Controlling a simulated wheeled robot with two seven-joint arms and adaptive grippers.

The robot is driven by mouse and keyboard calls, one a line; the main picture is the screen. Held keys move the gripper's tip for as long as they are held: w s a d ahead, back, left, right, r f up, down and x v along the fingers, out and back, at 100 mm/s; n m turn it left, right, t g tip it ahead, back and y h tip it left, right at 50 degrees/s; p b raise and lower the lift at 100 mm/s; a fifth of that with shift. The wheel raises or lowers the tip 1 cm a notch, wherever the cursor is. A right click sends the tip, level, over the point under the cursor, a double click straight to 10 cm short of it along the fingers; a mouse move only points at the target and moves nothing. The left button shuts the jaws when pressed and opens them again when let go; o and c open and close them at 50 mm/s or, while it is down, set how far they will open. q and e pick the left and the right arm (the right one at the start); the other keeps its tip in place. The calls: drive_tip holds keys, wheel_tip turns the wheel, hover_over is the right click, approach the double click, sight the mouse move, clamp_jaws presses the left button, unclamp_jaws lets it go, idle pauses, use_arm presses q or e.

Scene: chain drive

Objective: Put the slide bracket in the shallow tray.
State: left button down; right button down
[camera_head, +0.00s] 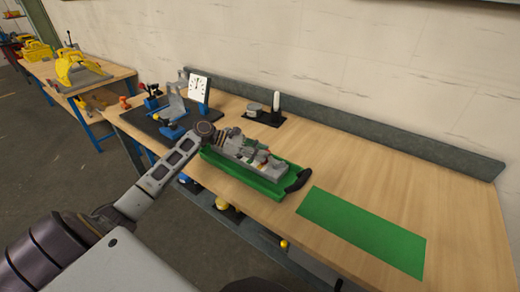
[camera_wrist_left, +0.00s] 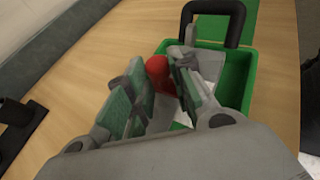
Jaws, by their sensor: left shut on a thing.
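My left gripper (camera_head: 265,160) is over the green shallow tray (camera_head: 284,189), which has a black handle at its right end. In the left wrist view, the gripper (camera_wrist_left: 162,78) is shut on a part with a red piece (camera_wrist_left: 157,70) between the green-padded fingers. I take it to be the slide bracket; the fingers hide most of its shape. The tray also shows in the left wrist view (camera_wrist_left: 235,80), with the part close to its side. I cannot tell whether the part touches the tray. My right gripper is not in view.
A flat green mat (camera_head: 362,231) lies bare at the right of the wooden bench. A dark mat with a blue and grey fixture (camera_head: 172,108) and a white dial (camera_head: 198,90) stands at the left. A black holder (camera_head: 266,117) stands near the back wall.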

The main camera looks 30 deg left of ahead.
use_arm(q)
drive_tip(key=shift+f, duration=1.35)
drive_tip(key=c, duration=1.2)
unclamp_jaws()
drive_tip(key=shift+f, duration=0.1)
drive_tip(key=shift+c, duration=0.2)
drive_tip(key=v, duration=1.2)
drive_tip(key=shift+b, duration=0.3)
